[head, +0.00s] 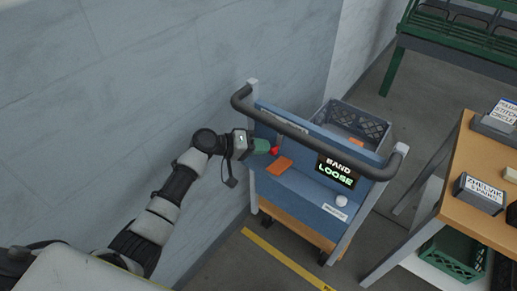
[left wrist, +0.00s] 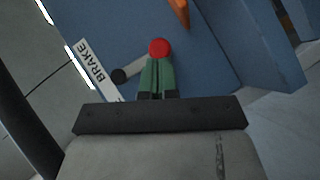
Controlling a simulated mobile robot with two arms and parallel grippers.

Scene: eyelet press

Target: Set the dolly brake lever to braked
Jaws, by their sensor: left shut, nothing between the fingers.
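The blue dolly (head: 300,190) stands by the grey wall with a dark push handle across its top. Its brake lever has a red knob (left wrist: 159,47), also seen in the head view (head: 274,151). In the left wrist view a short grey arm (left wrist: 136,67) runs from a black pivot (left wrist: 118,76) up to the knob. A white BRAKE label (left wrist: 94,66) lies beside the pivot. My left gripper (left wrist: 158,66) has its green fingers shut and empty, with the tips right at the knob; I cannot tell whether they touch. My right gripper is not in view.
An orange piece (head: 279,165) and a BAND LOOSE display (head: 337,172) are on the dolly panel. A grey crate (head: 357,125) sits behind the handle. A wooden table (head: 470,180) stands at the right. Yellow floor tape (head: 285,258) runs in front.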

